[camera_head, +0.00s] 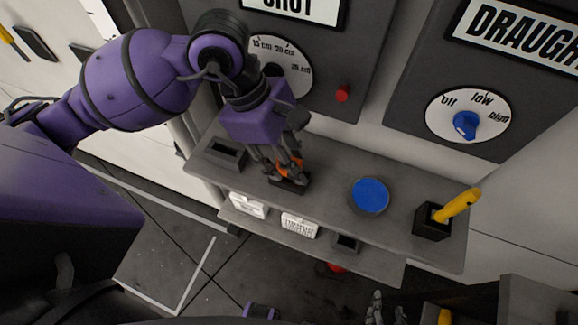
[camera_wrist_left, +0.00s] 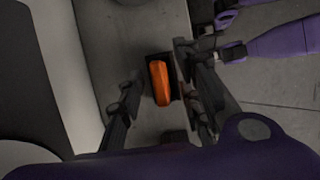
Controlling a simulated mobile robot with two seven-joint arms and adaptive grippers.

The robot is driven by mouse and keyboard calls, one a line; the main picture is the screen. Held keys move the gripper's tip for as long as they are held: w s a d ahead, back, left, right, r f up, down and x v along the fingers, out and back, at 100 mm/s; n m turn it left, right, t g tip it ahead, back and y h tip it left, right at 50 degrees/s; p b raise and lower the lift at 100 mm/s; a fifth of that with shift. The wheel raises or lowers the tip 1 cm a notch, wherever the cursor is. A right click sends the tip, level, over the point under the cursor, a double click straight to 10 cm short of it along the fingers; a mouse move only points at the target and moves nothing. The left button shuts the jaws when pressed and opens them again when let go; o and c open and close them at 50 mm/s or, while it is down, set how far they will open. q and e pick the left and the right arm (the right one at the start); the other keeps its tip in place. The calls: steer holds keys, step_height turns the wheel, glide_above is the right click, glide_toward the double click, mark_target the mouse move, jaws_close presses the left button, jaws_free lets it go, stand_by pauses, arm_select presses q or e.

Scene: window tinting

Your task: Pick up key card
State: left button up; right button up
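An orange piece (camera_wrist_left: 160,82) sits in a small black holder (camera_wrist_left: 149,58) on the grey upper shelf. I cannot tell for sure whether it is the key card; nothing else in view is clearly a card. My left gripper (camera_head: 286,162) reaches down over it. In the left wrist view its fingers (camera_wrist_left: 157,96) are open, one on each side of the orange piece, with gaps between. In the head view the fingers partly hide the orange piece (camera_head: 290,167). My right gripper (camera_head: 388,310) is low at the bottom edge, away from the shelf, its fingers apart and empty.
The upper shelf (camera_head: 330,192) also bears a blue disc (camera_head: 370,195), a black holder with a yellow tool (camera_head: 457,205) and an empty black holder (camera_head: 224,153). White labelled blocks (camera_head: 298,225) stand on the lower shelf. Dial panels (camera_head: 468,112) rise behind.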

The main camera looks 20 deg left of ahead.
arm_select(q)
steer(key=shift+c, duration=1)
jaws_close()
arm_select(e)
steer(key=shift+w, duration=0.25)
steer(key=shift+s, duration=0.2)
arm_select(q)
steer(key=shift+r, duration=0.1)
arm_select(e)
steer(key=shift+s, duration=0.1)
